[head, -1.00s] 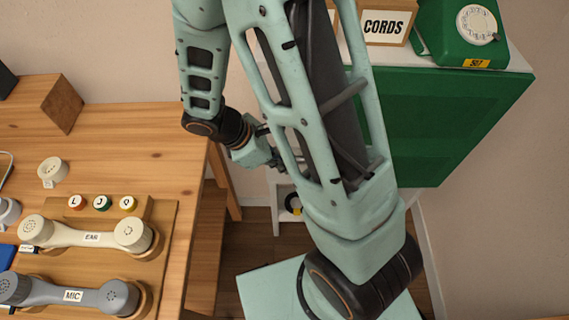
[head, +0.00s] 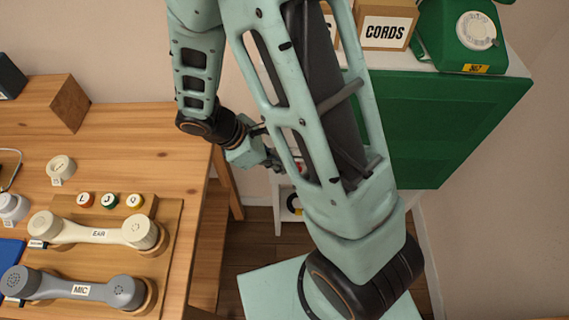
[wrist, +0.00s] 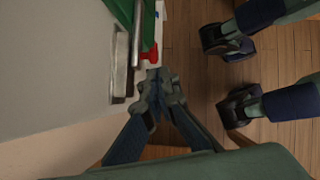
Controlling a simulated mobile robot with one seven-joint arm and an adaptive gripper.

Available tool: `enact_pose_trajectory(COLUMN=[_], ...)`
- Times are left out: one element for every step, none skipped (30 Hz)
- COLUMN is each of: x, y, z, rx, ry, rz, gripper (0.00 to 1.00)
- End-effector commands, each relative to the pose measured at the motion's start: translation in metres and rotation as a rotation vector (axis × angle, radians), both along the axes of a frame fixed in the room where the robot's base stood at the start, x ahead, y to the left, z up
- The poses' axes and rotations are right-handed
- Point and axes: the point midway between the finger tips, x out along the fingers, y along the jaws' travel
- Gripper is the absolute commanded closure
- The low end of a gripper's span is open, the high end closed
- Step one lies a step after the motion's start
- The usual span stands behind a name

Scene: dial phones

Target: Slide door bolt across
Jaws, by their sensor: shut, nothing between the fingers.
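In the head view my gripper (head: 276,161) is partly hidden by my arm.
A wooden table (head: 150,135) at left holds a cream handset (head: 70,231) marked EAR and a grey one (head: 60,288) marked MIC. A CORDS box (head: 384,32) and a green dial phone (head: 460,45) stand on the cabinet. Floor (head: 255,235) shows between table and cabinet.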

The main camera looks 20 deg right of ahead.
Motion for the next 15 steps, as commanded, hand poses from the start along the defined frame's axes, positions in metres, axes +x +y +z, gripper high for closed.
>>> enact_pose_trajectory(x=[0.002,0.003,0.005,0.005,0.005,0.006,0.006,0.006,0.006,0.007,0.007,0.006,0.007,0.007,0.007], y=[0.004,0.008,0.015,0.019,0.023,0.028,0.032,0.036,0.040,0.043,0.046,0.049,0.051,0.053,0.055], z=[0.007,0.012,0.022,0.029,0.035,0.043,0.048,0.054,0.060,0.065,0.069,0.074,0.077,0.080,0.083], rx=[0.002,0.004,0.005,0.005,0.006,0.006,0.007,0.007,0.006,0.006,0.008,0.006,0.006,0.007,0.007], ry=[-0.002,-0.006,-0.010,-0.010,-0.010,-0.011,-0.011,-0.009,-0.010,-0.010,-0.010,-0.009,-0.010,-0.009,-0.008], rz=[0.002,0.004,0.003,0.005,0.006,0.006,0.006,0.005,0.006,0.006,0.005,0.005,0.006,0.007,0.006], gripper=[1.00,1.00,1.00,1.00,1.00,1.00,1.00,1.00,1.00,1.00,1.00,1.00,1.00,1.00,1.00])
